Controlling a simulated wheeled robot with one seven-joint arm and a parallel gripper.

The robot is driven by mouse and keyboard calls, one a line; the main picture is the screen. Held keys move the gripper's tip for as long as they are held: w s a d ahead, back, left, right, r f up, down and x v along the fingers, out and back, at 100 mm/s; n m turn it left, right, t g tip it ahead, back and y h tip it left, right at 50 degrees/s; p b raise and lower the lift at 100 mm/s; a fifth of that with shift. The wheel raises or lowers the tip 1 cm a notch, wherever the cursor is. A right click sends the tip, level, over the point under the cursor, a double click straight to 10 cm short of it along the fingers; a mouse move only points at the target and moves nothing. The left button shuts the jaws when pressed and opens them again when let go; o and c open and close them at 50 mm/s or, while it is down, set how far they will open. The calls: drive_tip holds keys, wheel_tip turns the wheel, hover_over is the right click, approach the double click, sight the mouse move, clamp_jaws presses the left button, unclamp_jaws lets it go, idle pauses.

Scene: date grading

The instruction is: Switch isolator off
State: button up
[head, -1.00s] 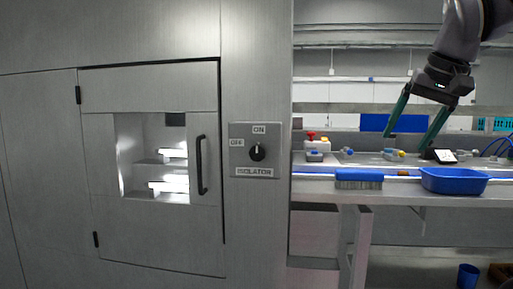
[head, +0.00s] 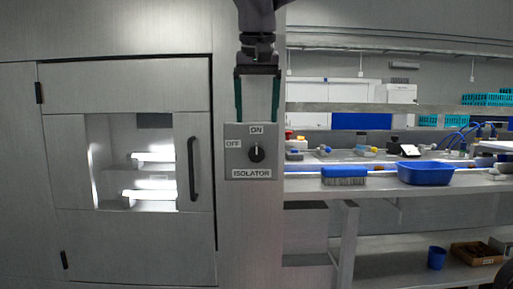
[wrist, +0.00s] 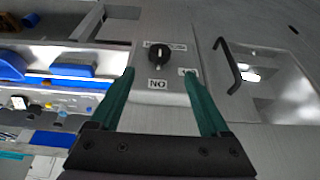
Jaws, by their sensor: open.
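The isolator panel (head: 236,166) is a grey plate on the metal wall, labelled ON at the top, OFF at the left and ISOLATOR below. Its black rotary knob (head: 256,153) has a pale mark that appears to point up at ON. The knob also shows upside down in the wrist view (wrist: 158,55), beyond the fingertips. My gripper (head: 257,117) is open and empty, its two green fingers pointing down just above the panel's ON label in the head view. In the wrist view my gripper (wrist: 159,74) has the knob roughly centred between its fingers, apart from both.
Left of the panel is a cabinet door with a window and a black vertical handle (head: 193,168). To the right a workbench (head: 300,187) holds a blue brush (head: 344,175) and a blue tub (head: 426,173). The wall below the panel is clear.

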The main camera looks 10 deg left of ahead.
sight(257, 146)
drive_tip(key=x, duration=0.9)
drive_tip(key=shift+f, duration=0.25)
clamp_jaws()
